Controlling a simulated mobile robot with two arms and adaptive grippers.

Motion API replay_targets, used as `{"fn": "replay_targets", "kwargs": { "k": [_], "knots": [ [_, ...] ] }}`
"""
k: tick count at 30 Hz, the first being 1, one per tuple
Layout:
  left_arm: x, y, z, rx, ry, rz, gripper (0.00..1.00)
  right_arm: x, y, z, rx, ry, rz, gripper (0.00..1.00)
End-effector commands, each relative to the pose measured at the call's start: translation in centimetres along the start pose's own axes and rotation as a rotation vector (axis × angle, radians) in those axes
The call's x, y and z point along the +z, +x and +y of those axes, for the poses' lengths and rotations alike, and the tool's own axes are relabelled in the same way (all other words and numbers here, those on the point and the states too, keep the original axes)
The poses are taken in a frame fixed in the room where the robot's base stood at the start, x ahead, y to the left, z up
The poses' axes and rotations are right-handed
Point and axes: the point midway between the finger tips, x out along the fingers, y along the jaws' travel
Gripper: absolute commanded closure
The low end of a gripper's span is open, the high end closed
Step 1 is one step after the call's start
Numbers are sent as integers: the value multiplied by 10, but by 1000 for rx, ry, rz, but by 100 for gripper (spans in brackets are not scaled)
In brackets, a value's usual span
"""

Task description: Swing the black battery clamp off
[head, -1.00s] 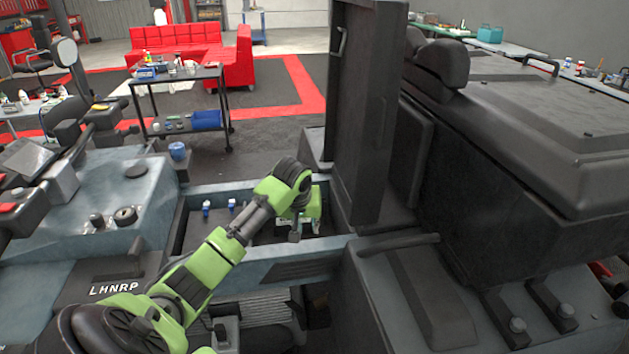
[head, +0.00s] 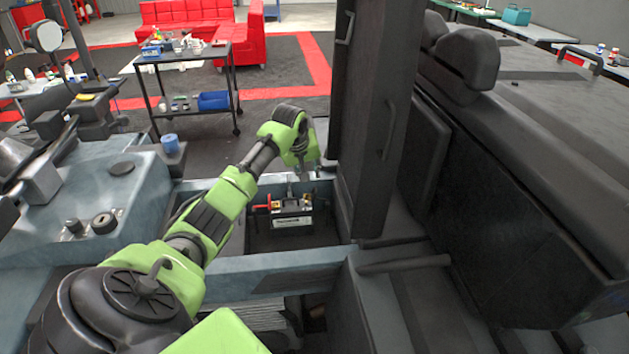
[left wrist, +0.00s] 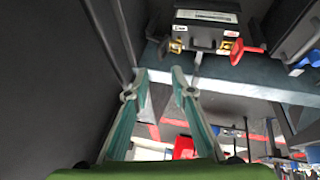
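The battery (head: 292,222) sits in the open compartment, a dark box with a pale label; it also shows at the top of the left wrist view (left wrist: 207,16). The red clamp (head: 261,207) is at its left terminal, and at the right of the battery in the wrist view (left wrist: 247,51). The black clamp (left wrist: 164,49) looks small and dark beside the other brass terminal, hard to separate from the dark surroundings. My left gripper (left wrist: 157,72) is open and empty, its fingers apart and short of the battery. My right gripper is out of view.
A tall dark panel (head: 372,120) stands close on the right of the compartment. The compartment's front rail (head: 270,264) crosses below the battery. A blue cup (head: 170,144) stands on the left console (head: 75,195). A trolley (head: 185,62) is farther back.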

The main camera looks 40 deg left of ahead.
Motion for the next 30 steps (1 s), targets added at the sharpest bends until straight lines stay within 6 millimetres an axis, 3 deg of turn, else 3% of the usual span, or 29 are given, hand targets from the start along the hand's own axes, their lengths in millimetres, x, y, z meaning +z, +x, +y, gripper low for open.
{"fn": "replay_targets", "kwargs": {
  "k": [6, 15, 30],
  "knots": [
    [1, 38, 1, 0, -1, -3, 77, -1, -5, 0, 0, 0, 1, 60],
    [1, 73, 1, 0, 0, -2, 77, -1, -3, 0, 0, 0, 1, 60],
    [1, 85, 0, 1, 2, 1, 77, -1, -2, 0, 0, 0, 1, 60]
  ]
}}
